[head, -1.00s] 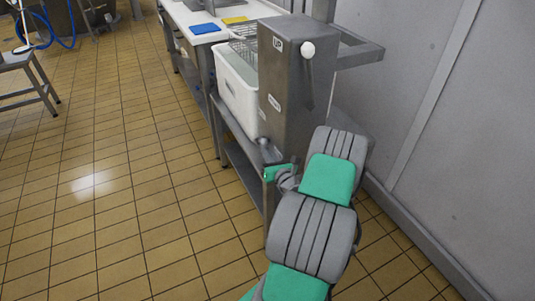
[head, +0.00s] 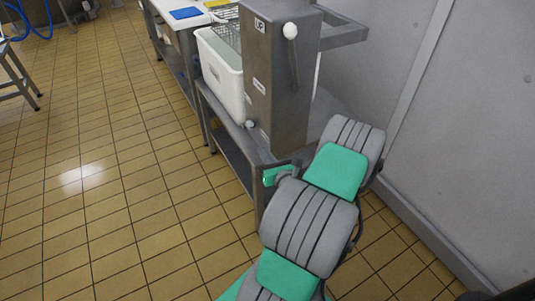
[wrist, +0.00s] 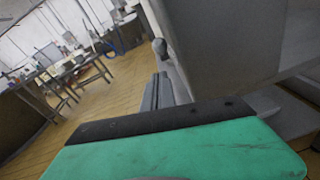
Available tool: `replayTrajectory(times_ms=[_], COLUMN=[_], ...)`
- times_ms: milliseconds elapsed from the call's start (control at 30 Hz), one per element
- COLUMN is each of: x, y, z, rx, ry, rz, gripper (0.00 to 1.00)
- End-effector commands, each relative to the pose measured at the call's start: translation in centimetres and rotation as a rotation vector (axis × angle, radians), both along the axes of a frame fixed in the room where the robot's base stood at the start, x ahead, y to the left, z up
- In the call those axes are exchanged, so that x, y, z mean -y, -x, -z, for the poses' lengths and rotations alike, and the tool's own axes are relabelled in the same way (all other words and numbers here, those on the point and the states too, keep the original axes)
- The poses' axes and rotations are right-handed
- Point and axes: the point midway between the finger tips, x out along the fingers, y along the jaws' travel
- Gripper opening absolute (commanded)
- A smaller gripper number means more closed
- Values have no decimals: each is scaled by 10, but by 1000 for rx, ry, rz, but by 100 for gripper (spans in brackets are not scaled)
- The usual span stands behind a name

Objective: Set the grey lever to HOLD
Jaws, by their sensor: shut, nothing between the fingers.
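A grey metal box (head: 272,85) stands on a low steel bench in the head view. An upright rod with a white ball knob (head: 290,31) is on its front, knob up, near a label reading UP (head: 260,25). Lower labels are too small to read. A small grey ball (head: 250,124) shows at the box's lower left edge; a grey ball knob (wrist: 159,46) also shows in the wrist view. I cannot tell which is the grey lever's handle. My gripper (wrist: 160,82) is shut and empty, pointing toward that ball, apparently apart from it. In the head view its fingertips cannot be made out.
A white tub (head: 220,75) with a wire basket stands left of the box. A blue board (head: 186,13) lies on the table behind. A grey wall (head: 465,120) is close on the right.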

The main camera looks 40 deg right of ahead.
Motion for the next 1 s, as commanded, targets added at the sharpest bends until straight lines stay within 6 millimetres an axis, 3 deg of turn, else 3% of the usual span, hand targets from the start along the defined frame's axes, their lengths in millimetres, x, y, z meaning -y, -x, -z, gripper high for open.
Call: replayTrajectory(times_ms=[100, 233, 500, 600, 667, 767, 800, 900, 1000], x=[-4, -7, -8, -23, -50, -129, -165, -241, -287], y=[15, 20, 20, 6, -15, -51, -59, -51, -21], z=[-8, -10, -10, -13, -17, -18, -18, -18, -31], rx=[-1, 0, -2, -44, -112, -274, -334, -433, -454], ry=[-2, -1, 1, 74, 203, 586, 784, 1309, 1799], rz=[3, 1, -4, -80, -211, -581, -759, -1207, -1599], gripper=[0, 0, 0, 0, 0, 0, 0, 0, 0])
